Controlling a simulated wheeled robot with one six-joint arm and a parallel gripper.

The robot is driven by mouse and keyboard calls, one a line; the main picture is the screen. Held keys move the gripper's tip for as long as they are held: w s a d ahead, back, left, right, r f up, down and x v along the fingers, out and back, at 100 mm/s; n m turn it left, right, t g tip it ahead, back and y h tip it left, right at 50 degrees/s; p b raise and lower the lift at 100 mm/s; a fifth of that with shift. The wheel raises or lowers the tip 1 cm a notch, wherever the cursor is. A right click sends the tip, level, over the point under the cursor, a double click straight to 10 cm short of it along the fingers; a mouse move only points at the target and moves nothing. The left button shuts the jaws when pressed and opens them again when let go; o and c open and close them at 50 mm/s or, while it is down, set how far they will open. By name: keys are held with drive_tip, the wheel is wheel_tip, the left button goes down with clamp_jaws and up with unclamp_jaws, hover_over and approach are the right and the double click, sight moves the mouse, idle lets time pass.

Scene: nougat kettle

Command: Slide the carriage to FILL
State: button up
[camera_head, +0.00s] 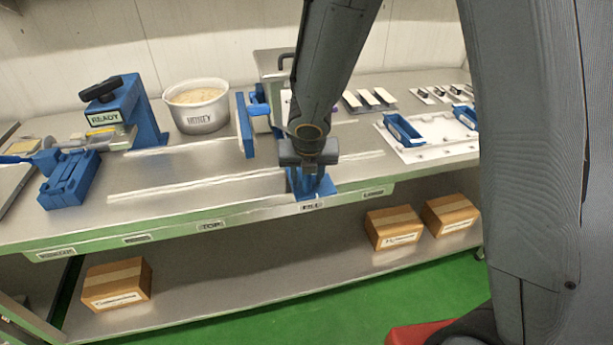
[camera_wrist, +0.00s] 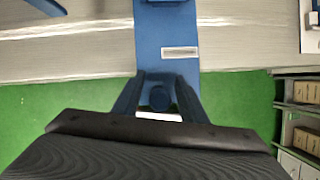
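The blue carriage (camera_head: 312,187) stands at the front rail (camera_head: 200,185), just behind the FILL label (camera_head: 311,207) on the bench edge. In the wrist view its blue plate (camera_wrist: 166,40) runs up the picture, with a pale label on it. My gripper (camera_head: 309,165) points down over the carriage and hides part of it. In the wrist view my gripper (camera_wrist: 160,80) has its two fingers apart, one on each side of a round blue knob (camera_wrist: 160,97). Narrow gaps seem to show beside the knob; contact is not clear.
A white HONEY tub (camera_head: 198,112) and a blue READY unit (camera_head: 118,112) stand behind the rails at left. An upright blue-edged board (camera_head: 245,125) is left of my arm. A blue tray (camera_head: 402,130) lies at right.

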drive_tip(key=p+v, duration=0.4)
drive_tip(key=v, duration=0.4)
drive_tip(key=shift+p, duration=0.35)
drive_tip(key=shift+f, duration=0.1)
